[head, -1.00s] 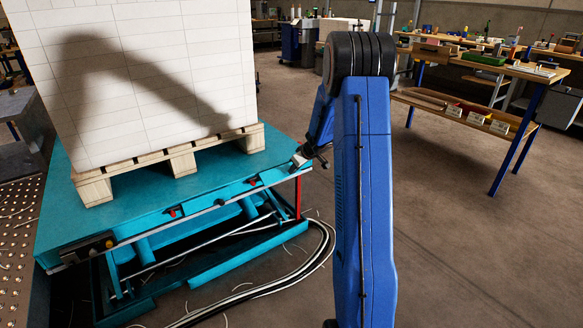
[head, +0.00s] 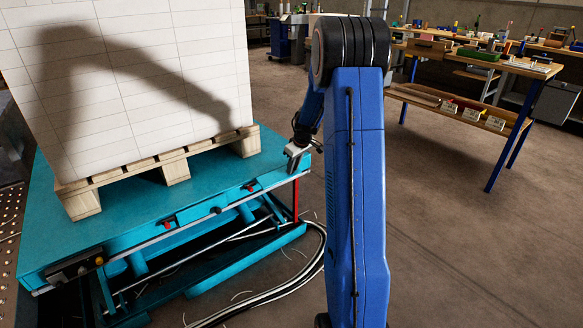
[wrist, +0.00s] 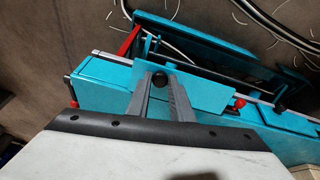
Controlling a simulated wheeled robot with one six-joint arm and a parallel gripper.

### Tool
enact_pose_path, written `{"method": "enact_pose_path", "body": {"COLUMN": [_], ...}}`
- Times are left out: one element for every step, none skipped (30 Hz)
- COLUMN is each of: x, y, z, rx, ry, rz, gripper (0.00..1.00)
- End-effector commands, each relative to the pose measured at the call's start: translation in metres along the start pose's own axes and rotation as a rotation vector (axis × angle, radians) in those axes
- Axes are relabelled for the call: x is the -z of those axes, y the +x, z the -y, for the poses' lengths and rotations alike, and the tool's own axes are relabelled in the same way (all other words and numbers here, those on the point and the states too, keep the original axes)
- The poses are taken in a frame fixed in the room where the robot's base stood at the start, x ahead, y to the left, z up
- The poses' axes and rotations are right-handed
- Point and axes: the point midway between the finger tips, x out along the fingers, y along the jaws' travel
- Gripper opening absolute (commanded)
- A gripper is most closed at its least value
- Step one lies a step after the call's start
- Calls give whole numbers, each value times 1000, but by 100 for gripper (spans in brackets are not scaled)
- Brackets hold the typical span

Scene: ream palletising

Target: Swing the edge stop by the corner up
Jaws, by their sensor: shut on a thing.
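The edge stop (wrist: 208,88) by the corner is a teal plate on the table's edge in the wrist view. My gripper (wrist: 158,82) is shut on it, with a grey finger on each side and a dark round knob between them. In the head view my gripper (head: 293,158) is at the right corner of the teal lift table (head: 130,235). The stop's exact angle is hard to tell, as my gripper and arm partly cover that corner.
A wooden pallet (head: 176,170) with a tall white ream stack (head: 130,80) stands on the table. Red knobs (head: 250,187) sit along its front edge. Cables (head: 300,275) lie on the floor. A workbench (head: 500,64) stands at the back right, with open floor before it.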

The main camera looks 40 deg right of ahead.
Motion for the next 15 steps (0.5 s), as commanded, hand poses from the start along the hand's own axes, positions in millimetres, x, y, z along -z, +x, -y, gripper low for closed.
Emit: {"method": "enact_pose_path", "body": {"x": [1, 1, 0, 0, -1, -1, -1, -1, -1, -1, -1, -1, -1, -1, -1], "y": [-1, -2, -2, -2, -3, -3, -3, -4, -4, -4, -4, -4, -4, -4, -4], "z": [0, 0, 0, 0, 0, 0, 0, 0, 0, 0, 0, 0, 0, 0, 0], "rx": [-2, -1, 0, 1, 1, 2, 2, 2, 2, 2, 2, 2, 2, 2, 2], "ry": [-1, 0, 0, -1, -2, -1, -1, 0, 0, 0, 0, 0, 0, 0, 0], "rz": [4, 8, 13, 16, 19, 22, 23, 25, 26, 27, 27, 28, 28, 28, 28], "gripper": [0, 0, 0, 0, 0, 0, 0, 0, 0, 0, 0, 0, 0, 0, 0]}}
